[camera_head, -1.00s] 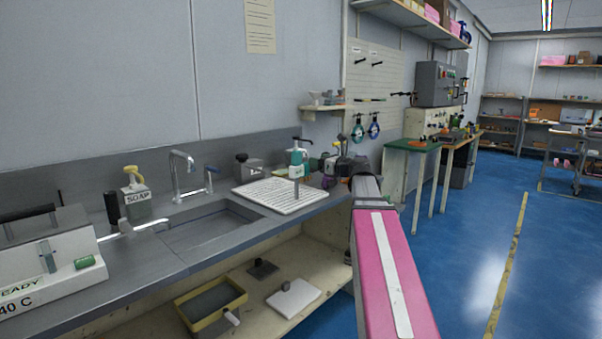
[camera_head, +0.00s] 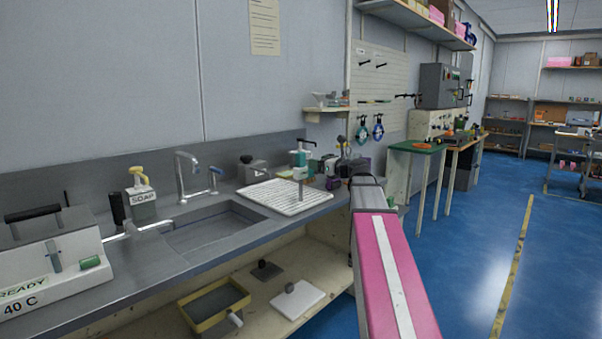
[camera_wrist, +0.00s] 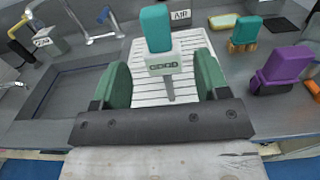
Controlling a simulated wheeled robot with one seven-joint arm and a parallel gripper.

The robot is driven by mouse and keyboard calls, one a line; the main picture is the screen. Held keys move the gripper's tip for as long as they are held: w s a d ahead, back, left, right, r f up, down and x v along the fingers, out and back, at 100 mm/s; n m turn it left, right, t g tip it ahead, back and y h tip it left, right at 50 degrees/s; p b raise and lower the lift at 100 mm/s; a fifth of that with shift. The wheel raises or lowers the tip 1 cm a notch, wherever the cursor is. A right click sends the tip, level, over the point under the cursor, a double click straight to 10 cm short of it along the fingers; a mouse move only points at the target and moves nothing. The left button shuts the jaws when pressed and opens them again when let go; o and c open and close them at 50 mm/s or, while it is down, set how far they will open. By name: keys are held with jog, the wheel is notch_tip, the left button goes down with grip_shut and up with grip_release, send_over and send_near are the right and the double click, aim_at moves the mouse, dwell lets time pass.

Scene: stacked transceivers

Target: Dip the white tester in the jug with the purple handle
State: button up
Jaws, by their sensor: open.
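A tester with a teal top, a white body (camera_wrist: 170,64) with a "GOOD" display and a grey stem pointing down shows in the wrist view. It appears upright over the white ribbed mat. In the head view its body (camera_head: 300,173) and stem also show above the mat. My gripper (camera_wrist: 162,80) is open, with one green finger on each side of the tester in the picture; contact cannot be told.
The white ribbed mat (camera_head: 270,200) lies right of the sink (camera_head: 205,232). A teal block-like thing with orange parts (camera_wrist: 243,33) stands behind, near an "AIR" sign. Blue floor is clear at right.

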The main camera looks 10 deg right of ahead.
aim_at(304, 159)
jog(key=shift+x, duration=3)
jog(key=x, duration=0.5)
jog(key=shift+w+a, duration=0.15)
jog(key=shift+a, duration=0.2)
grip_shut()
